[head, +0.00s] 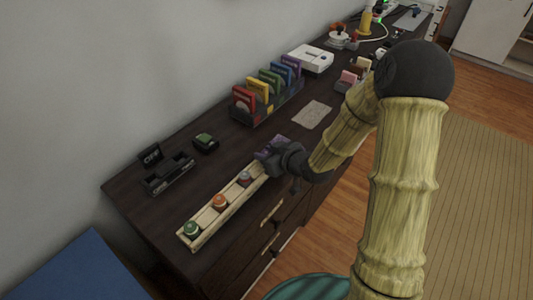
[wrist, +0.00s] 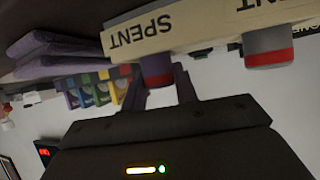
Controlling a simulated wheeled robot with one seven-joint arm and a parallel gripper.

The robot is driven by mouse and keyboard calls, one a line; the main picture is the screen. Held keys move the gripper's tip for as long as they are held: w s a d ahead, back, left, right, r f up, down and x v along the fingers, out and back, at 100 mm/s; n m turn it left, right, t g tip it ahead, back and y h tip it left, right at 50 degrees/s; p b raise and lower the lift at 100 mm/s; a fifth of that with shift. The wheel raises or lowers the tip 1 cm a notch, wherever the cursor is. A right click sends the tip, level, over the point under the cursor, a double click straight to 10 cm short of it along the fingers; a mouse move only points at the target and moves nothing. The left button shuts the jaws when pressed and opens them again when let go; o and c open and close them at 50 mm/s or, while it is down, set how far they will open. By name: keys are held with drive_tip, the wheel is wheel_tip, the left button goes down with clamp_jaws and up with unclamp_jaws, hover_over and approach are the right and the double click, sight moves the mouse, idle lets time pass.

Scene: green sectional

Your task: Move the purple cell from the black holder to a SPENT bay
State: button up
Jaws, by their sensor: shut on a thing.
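A long pale wooden tray (head: 207,222) lies on the dark cabinet top, with SPENT labels that read upside down in the wrist view (wrist: 205,28). A green cell (head: 191,229), an orange cell (head: 220,202) and a grey-blue cell (head: 244,178) stand in it. My gripper (head: 266,158) is at the tray's far right end, shut on the purple cell (wrist: 157,66), which has a red band. That cell is at a SPENT bay; the wall hides its lower end, so I cannot tell whether it is seated. The black holder (head: 168,174) appears empty.
Beside the holder are an OFF sign (head: 151,155) and a dark box with a green top (head: 206,143). A rack of coloured cases (head: 262,97), a paper sheet (head: 312,115) and a white device (head: 311,58) stand farther back. A purple stack (wrist: 55,52) lies near my gripper.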

drive_tip(key=shift+f, duration=0.15)
drive_tip(key=o, duration=1.1)
drive_tip(key=shift+c, duration=0.2)
drive_tip(key=shift+w, duration=0.15)
drive_tip(key=shift+d, duration=0.15)
drive_tip(key=v, duration=0.3)
drive_tip(key=p+v, duration=0.1)
drive_tip(key=v, duration=0.2)
drive_tip(key=shift+s+r, duration=0.3)
drive_tip(key=shift+r, duration=0.05)
drive_tip(key=shift+b+v, duration=2.75)
drive_tip(key=shift+b, duration=1.05)
